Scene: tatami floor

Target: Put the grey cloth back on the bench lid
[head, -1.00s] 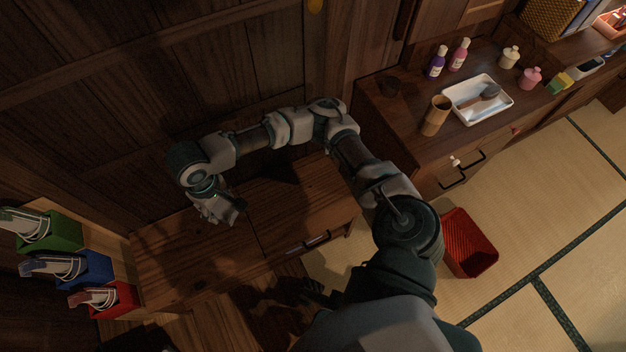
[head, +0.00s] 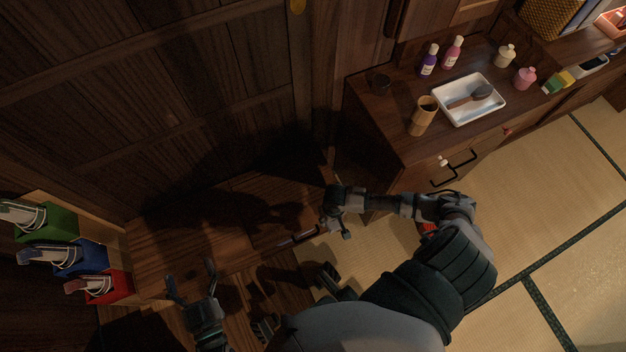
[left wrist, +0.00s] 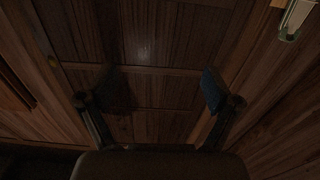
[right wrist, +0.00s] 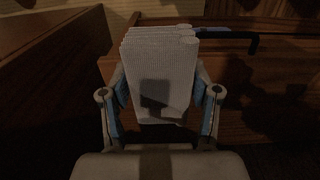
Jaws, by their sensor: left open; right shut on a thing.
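The grey cloth (right wrist: 160,72) is folded into a ribbed, layered stack. In the right wrist view it stands between the two blue-padded fingers of my right gripper (right wrist: 162,104), which is shut on it. In the head view my right gripper (head: 340,226) is by the front right edge of the wooden bench, near its handle; I cannot make out the cloth there. The bench lid (head: 190,232) is bare and shadowed. My left gripper (head: 192,276) is open and empty at the bench's front left; its spread fingers also show in the left wrist view (left wrist: 155,103).
Green, blue and red bins (head: 110,288) stand left of the bench. A chest (head: 400,145) at right carries a white tray (head: 470,120), a brown cup (head: 423,117) and bottles. A dark panelled wall rises behind the bench. Tatami (head: 560,230) is open at right.

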